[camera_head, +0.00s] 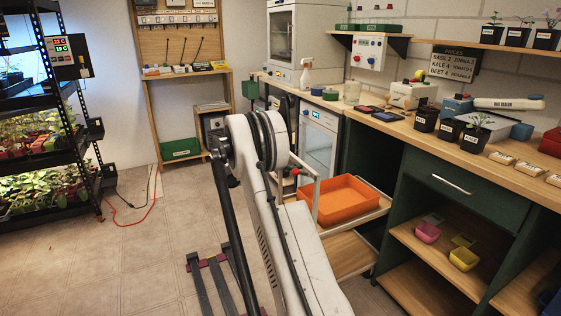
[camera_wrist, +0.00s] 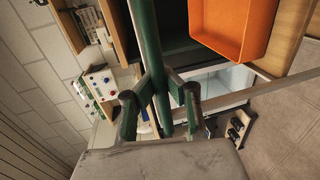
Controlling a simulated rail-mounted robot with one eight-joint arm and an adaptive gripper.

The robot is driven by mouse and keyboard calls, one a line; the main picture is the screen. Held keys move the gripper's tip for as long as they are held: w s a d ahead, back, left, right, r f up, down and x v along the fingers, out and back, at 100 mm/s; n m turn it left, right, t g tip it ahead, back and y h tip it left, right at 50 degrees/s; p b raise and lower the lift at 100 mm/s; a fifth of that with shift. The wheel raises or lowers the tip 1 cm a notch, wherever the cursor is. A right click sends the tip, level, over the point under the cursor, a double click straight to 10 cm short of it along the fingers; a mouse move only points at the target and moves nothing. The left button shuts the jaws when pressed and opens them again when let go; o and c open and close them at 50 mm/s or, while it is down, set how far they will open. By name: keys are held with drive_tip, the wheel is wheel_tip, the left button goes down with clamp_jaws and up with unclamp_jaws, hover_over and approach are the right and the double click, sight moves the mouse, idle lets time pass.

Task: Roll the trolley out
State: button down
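The trolley (camera_head: 353,254) stands under and beside the workbench, with pale rails, wooden shelves and an orange tray (camera_head: 345,201) on top. The tray also shows at the top of the wrist view (camera_wrist: 232,25). In the wrist view a green bar (camera_wrist: 146,35), which looks like the trolley's handle, runs down between the two fingers of my gripper (camera_wrist: 161,85). The fingertips press against the bar from both sides. In the head view my arm hides the gripper and the handle end of the trolley.
The workbench (camera_head: 480,150) with pots and tools runs along the right. A plant rack (camera_head: 50,165) stands at the left, with a red cable (camera_head: 135,222) on the floor beside it. A fridge-like cabinet (camera_head: 318,145) stands behind the trolley. The tiled floor (camera_head: 120,280) at the left is clear.

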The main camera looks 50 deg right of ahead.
drive_tip(key=c, duration=1.7)
unclamp_jaws()
drive_tip(key=v, duration=1.2)
